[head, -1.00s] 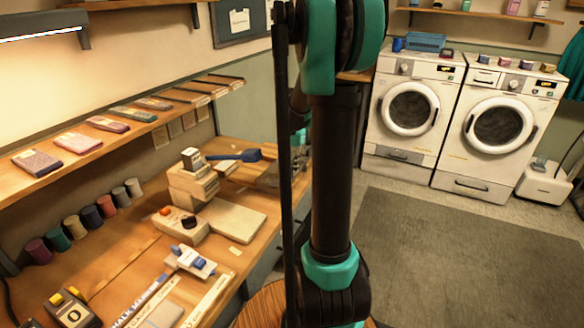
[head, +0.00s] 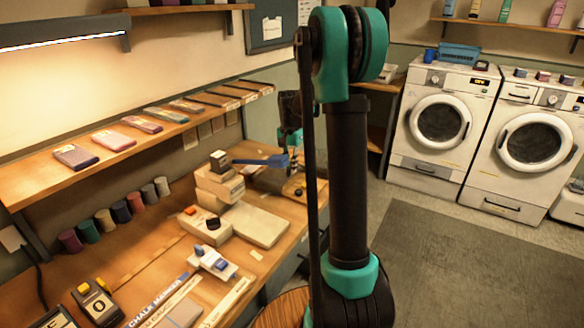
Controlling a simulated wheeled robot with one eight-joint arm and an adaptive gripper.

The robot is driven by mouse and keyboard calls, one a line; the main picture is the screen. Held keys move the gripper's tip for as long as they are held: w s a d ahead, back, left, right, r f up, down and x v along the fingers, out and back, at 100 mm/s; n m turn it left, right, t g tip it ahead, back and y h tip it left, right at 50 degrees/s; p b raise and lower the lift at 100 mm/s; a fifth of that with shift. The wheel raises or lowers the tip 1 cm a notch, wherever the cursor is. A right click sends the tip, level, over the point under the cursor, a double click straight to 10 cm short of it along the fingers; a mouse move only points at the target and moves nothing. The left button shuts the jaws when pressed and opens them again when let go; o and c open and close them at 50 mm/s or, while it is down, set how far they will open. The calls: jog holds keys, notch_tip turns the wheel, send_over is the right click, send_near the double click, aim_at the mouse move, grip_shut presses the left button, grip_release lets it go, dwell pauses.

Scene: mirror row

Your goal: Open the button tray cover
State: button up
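I cannot pick out a button tray cover for certain. A flat pale slab (head: 257,224) lies on the workbench beside a stepped beige block (head: 218,184). A small tan box with a dark round spot (head: 295,190) sits at the bench's right end, partly hidden by my arm. My gripper (head: 291,163) appears to be over the bench's far right end, behind my dark arm column, close to a blue piece (head: 255,160). Its fingers are too small and too covered to tell whether they are open or whether they touch anything.
A wooden shelf (head: 130,140) with several flat packets runs above the bench. Several coloured spools (head: 121,211) stand along the wall. A small white-and-blue item (head: 213,262) and rulers lie in front. Two washing machines (head: 437,125) stand at right; the grey floor mat (head: 460,260) before them is clear.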

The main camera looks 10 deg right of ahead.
jog(key=o, duration=0.3)
notch_tip(320, 180, up, 12)
jog(key=shift+r, duration=0.1)
dwell(0.5)
